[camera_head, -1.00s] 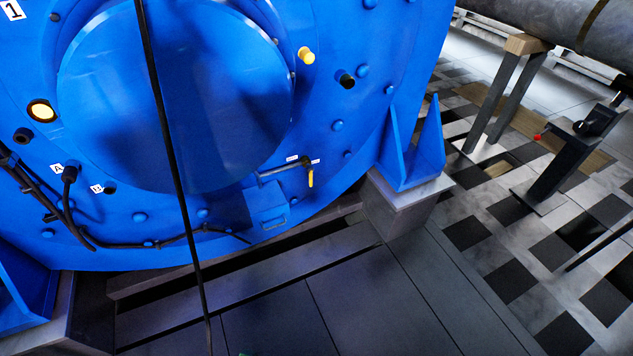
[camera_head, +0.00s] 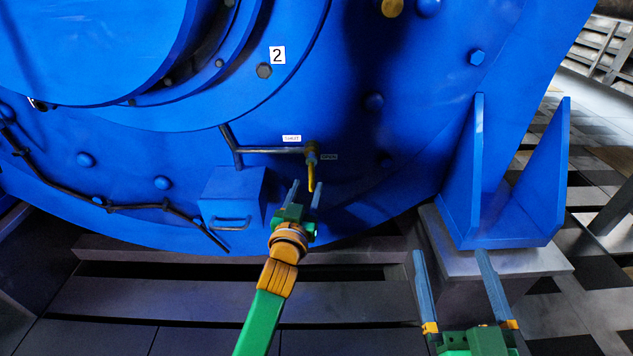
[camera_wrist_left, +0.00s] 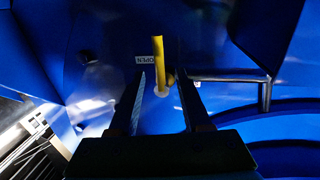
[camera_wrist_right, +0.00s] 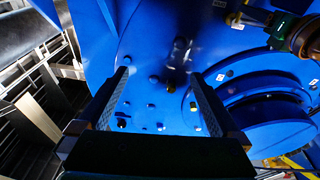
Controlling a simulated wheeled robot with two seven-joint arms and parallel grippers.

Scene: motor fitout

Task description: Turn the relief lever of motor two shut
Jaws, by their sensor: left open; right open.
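The blue motor (camera_head: 400,200) bears a plate marked 2 (camera_head: 277,55). Its yellow relief lever (camera_head: 311,175) hangs down from a brass valve at the right end of a grey pipe. A SHUT label (camera_head: 291,138) is to the left above the pipe, and an OPEN label (camera_head: 329,157) is right of the valve. My left gripper (camera_head: 306,192) is open just below the lever. In the left wrist view the lever (camera_wrist_left: 158,52) appears between the open fingers; contact cannot be told. My right gripper (camera_head: 451,254) is open and empty at the lower right.
A blue box with a handle (camera_head: 232,200) projects left of my left gripper. A blue bracket (camera_head: 505,225) on a grey block stands behind my right gripper. A dark cable (camera_head: 150,206) runs along the motor's lower left.

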